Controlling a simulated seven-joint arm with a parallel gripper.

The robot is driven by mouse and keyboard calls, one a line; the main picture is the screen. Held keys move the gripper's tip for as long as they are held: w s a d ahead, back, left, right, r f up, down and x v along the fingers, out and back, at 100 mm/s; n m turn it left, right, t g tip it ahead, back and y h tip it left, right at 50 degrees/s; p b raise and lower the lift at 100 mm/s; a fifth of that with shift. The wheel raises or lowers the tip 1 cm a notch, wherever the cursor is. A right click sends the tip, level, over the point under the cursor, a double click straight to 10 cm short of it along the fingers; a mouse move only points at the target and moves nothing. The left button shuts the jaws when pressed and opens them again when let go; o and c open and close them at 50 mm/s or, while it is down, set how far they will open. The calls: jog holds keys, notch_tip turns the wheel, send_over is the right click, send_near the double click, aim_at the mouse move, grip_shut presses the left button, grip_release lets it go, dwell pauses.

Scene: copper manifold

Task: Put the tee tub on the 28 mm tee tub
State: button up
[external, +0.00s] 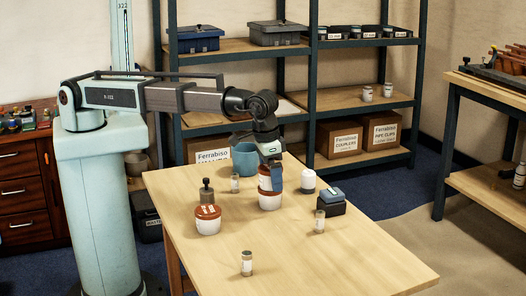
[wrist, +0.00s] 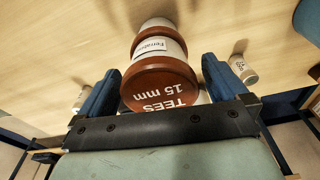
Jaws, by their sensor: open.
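A tub with a brown lid reading "TEES 15 mm" (wrist: 160,84) stands between the fingers of my gripper (wrist: 157,88). In the external view this small tub (external: 264,183) sits upright on a wider white tub (external: 270,202) with a brown lid. The lower tub's lid text is hidden, so I cannot read its size. My gripper (external: 271,179) is open, with a blue finger on each side of the upper tub; in the wrist view gaps show beside it. Another white tub with a brown lid (external: 207,226) stands to the left, its lid print too small to read.
A dark bottle (external: 206,192) stands by the left tub. A teal pot (external: 245,159), a white jar with a dark lid (external: 308,181) and a dark box with a blue top (external: 331,202) are near the stack. Small jars (external: 246,263) stand about. The table's front right is clear.

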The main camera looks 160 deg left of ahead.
aim_at(266, 167)
jog(key=shift+r, duration=0.1)
notch_tip(266, 167, up, 12)
jog(key=d, duration=0.1)
jog(key=shift+d, duration=0.25)
dwell(0.4)
